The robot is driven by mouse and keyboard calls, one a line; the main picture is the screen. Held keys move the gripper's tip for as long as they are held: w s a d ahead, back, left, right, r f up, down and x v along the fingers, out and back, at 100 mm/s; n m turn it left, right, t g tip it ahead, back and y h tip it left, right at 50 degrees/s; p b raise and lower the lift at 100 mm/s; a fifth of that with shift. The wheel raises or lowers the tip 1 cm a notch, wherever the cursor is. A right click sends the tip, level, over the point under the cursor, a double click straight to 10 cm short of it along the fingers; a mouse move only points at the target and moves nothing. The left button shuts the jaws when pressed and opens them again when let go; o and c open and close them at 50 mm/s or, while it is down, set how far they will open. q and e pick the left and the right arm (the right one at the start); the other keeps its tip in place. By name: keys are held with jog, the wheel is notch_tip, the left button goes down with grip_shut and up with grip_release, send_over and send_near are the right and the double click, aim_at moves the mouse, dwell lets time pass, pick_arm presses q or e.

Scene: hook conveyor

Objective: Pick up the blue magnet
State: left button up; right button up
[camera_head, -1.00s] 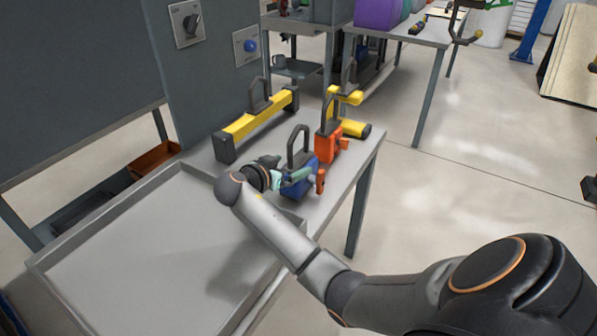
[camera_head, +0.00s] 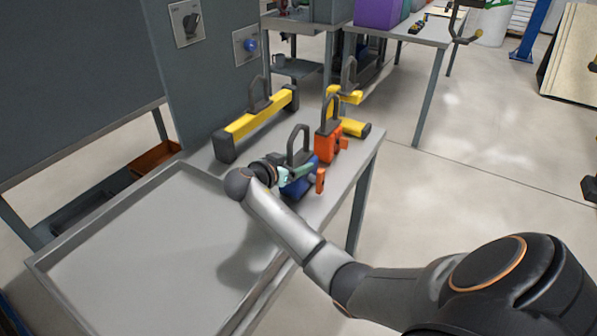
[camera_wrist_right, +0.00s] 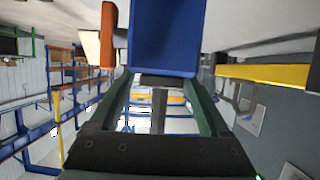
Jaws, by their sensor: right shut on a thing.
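The blue magnet (camera_head: 298,187) has a blue body, a dark upright loop handle and an orange-red lever at its right side. It is at the near right part of the grey table. My right gripper (camera_head: 286,176) is at its left side and shut on it. In the right wrist view, the blue body (camera_wrist_right: 168,35) fills the top middle, at the tips of my right gripper (camera_wrist_right: 162,82). Its underside is hidden, so I cannot tell whether it touches the table. My left gripper is not in view.
An orange magnet (camera_head: 327,146) stands close behind the blue one. An empty grey tray (camera_head: 150,255) fills the near left. Open floor lies to the right.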

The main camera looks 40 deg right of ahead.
grip_shut()
jog(key=shift+w+r, duration=0.1)
jog(key=shift+r, duration=0.15)
jog(key=shift+r, duration=0.1)
